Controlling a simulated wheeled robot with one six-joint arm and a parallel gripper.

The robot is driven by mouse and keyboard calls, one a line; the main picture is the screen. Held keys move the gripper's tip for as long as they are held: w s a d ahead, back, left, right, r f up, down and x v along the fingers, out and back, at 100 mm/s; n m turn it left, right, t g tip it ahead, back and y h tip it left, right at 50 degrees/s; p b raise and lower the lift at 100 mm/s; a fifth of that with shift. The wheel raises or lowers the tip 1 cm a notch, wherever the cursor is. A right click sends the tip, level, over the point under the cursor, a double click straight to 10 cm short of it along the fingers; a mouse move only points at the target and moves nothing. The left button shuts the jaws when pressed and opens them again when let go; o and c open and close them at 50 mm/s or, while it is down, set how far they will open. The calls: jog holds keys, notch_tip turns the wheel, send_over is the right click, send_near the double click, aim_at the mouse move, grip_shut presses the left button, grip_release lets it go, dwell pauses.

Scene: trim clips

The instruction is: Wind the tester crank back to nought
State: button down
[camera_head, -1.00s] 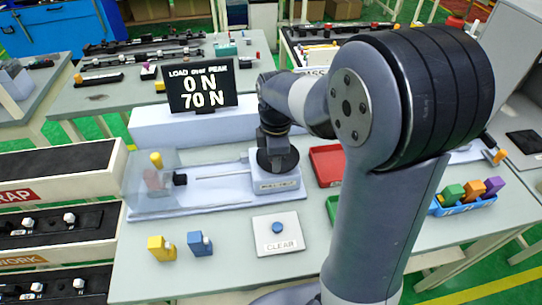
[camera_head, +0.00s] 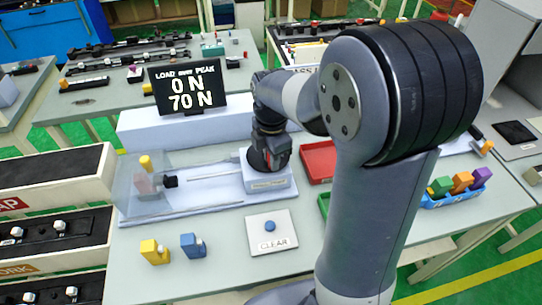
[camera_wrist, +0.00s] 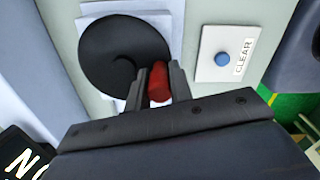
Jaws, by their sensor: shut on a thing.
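The tester (camera_head: 215,190) lies along the table, with a clear guard (camera_head: 140,188) at its left end. The display (camera_head: 187,88) behind it reads load 0 N and peak 70 N. In the wrist view, the crank is a dark round disc (camera_wrist: 108,52) with a red handle (camera_wrist: 159,84). My gripper (camera_wrist: 158,86) is shut on the red handle, one finger on each side. In the head view, my gripper (camera_head: 270,152) is over the tester's right end, and my arm hides most of the crank.
A white plate with a blue CLEAR button (camera_head: 270,226) lies in front of the tester. Yellow (camera_head: 154,251) and blue (camera_head: 192,246) clips stand left of it. A red tray (camera_head: 318,160) is to the right, and a blue bin (camera_head: 455,193) of coloured clips is farther right.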

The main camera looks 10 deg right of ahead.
jog(key=c, duration=1.3)
grip_release()
jog(key=shift+o, duration=0.2)
jog(key=shift+r, duration=0.15)
notch_tip(320, 180, up, 11)
jog(key=shift+f, duration=0.2)
jog(key=shift+f, duration=0.1)
notch_tip(320, 180, down, 11)
jog(key=shift+r, duration=0.1)
jog(key=shift+m, duration=0.3)
